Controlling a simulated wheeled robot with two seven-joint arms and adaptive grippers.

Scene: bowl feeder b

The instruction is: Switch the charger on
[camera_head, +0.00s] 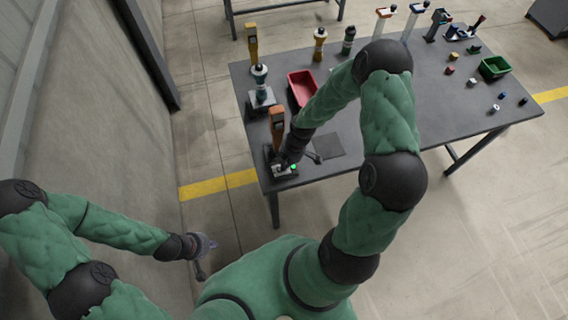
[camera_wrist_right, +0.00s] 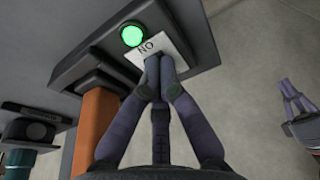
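The charger (camera_head: 284,172) is a dark box at the table's front left corner, with an orange-handled thing (camera_head: 277,122) standing at it. Its round green light (camera_wrist_right: 131,35) is lit, and the light also shows in the head view (camera_head: 293,167). My left gripper (camera_head: 207,257) is open and empty, off the table at lower left.
A dark flat square (camera_head: 328,146) lies right of the charger. A wall (camera_head: 90,100) is at left.

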